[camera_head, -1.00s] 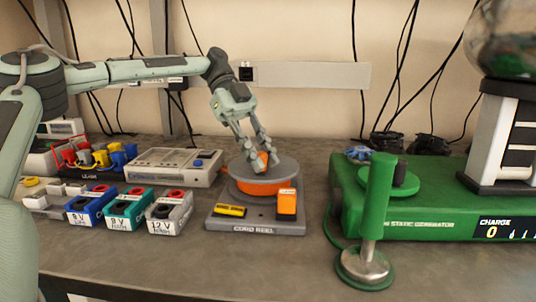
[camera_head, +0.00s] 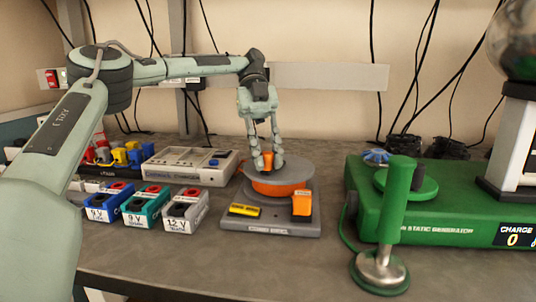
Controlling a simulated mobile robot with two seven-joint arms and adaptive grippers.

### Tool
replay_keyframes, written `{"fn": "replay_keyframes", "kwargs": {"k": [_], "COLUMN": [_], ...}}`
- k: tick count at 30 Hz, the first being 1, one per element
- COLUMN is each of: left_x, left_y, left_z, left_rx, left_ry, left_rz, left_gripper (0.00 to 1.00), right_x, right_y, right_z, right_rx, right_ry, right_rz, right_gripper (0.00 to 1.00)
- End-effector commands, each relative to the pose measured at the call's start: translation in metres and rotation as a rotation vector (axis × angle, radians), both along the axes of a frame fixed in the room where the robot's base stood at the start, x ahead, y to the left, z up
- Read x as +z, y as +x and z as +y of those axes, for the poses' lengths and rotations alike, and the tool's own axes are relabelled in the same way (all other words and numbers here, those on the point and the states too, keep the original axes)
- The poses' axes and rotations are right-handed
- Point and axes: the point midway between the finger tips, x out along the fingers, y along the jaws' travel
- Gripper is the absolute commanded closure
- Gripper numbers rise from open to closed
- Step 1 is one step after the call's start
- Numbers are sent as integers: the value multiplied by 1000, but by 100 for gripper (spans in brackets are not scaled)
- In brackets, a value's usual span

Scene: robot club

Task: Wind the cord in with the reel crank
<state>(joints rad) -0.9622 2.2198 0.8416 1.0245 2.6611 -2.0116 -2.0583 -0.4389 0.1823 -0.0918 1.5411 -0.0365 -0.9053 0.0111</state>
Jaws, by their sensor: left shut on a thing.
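The cord reel (camera_head: 270,216) stands on the bench, with a grey base, a grey round top (camera_head: 300,170) and an orange drum (camera_head: 281,190) under it. Its orange crank knob (camera_head: 268,158) stands up from the top's back left part. My left gripper (camera_head: 267,163) reaches down from above and is shut on the crank knob, its fingers on both sides of it. An orange block (camera_head: 301,205) and a yellow piece (camera_head: 244,210) sit on the front of the base. I cannot make out the cord itself. My right gripper is not in view.
A green static generator (camera_head: 450,215) with a green handled wand (camera_head: 398,205) stands close on the right. Battery blocks (camera_head: 185,210) and a grey charger box (camera_head: 190,163) stand on the left. Bare bench lies in front of the reel.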

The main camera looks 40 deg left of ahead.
Motion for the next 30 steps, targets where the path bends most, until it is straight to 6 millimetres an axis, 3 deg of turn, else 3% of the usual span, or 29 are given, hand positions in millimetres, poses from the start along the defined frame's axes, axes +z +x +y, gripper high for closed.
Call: {"fn": "replay_keyframes", "kwargs": {"k": [6,7,12,23,30], "left_x": [-3,-3,-2,-1,1], "left_y": [0,0,0,0,3], "left_z": [1,1,0,-1,-14], "left_rx": [2,2,2,33,300], "left_ry": [4,4,3,1,-4], "left_rz": [3,3,2,0,-4], "left_gripper": [100,76,57,57,57], "right_x": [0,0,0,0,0], "right_y": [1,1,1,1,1], "right_z": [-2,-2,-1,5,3], "right_rx": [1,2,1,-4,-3], "right_ry": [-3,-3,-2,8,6], "right_rz": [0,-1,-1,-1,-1], "right_gripper": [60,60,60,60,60]}}
